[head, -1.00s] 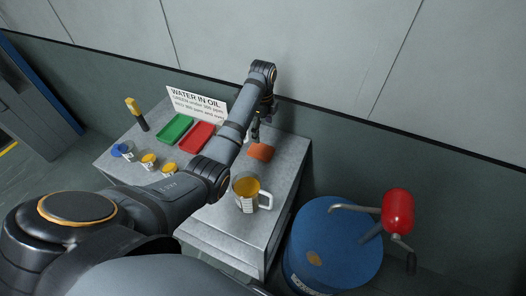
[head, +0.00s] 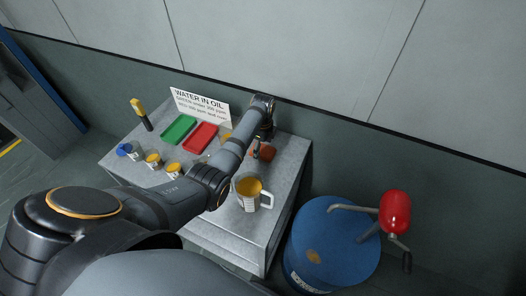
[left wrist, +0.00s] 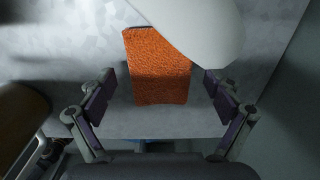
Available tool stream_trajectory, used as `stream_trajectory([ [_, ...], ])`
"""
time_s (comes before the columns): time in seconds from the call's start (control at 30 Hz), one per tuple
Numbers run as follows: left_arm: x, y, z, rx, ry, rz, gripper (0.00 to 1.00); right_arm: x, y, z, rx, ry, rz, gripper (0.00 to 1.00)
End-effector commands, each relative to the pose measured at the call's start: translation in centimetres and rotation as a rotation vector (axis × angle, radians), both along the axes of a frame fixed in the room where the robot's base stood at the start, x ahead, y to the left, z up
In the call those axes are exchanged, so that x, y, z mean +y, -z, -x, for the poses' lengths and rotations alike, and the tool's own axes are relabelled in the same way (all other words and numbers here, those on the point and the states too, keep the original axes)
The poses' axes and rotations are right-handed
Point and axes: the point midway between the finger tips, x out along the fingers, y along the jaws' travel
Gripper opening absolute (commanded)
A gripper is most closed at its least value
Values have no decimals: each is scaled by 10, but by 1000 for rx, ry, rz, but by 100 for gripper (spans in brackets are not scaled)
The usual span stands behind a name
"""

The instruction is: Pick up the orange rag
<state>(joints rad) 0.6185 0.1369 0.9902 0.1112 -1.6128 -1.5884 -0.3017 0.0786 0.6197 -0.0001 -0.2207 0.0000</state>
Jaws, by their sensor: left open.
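The orange rag (head: 266,153) lies on the grey metal table near its back right edge, partly hidden by my left gripper in the head view. In the left wrist view the rag (left wrist: 158,72) lies flat between the two spread fingers, with its upper right part covered by a pale rounded shape. My left gripper (left wrist: 161,105) is open and empty, with one finger on each side of the rag. In the head view the left gripper (head: 257,146) points down at the rag. My right gripper is not in view.
A measuring jug of yellow liquid (head: 248,192) stands in front of the rag. A red tray (head: 201,137), a green tray (head: 179,130), a sign (head: 200,107) and small sample cups (head: 153,160) are to the left. A blue drum (head: 322,240) with a red-topped pump (head: 396,212) stands right of the table.

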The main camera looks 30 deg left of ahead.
Motion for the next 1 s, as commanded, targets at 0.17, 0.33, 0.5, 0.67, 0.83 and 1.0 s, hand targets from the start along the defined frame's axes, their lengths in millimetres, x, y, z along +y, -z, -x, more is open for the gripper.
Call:
stream_trajectory([
  [0.17,0,0,0,0,0,0,70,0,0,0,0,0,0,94],
  [0.33,0,0,0,0,0,0,47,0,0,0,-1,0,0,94],
  [0.5,0,0,0,0,0,0,34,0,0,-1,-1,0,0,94],
  [0.67,0,-1,0,-1,0,0,34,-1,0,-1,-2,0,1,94],
  [0.83,0,-14,-1,-3,0,0,34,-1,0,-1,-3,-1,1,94],
  [1.0,0,-48,-2,-6,1,0,34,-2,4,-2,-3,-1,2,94],
])
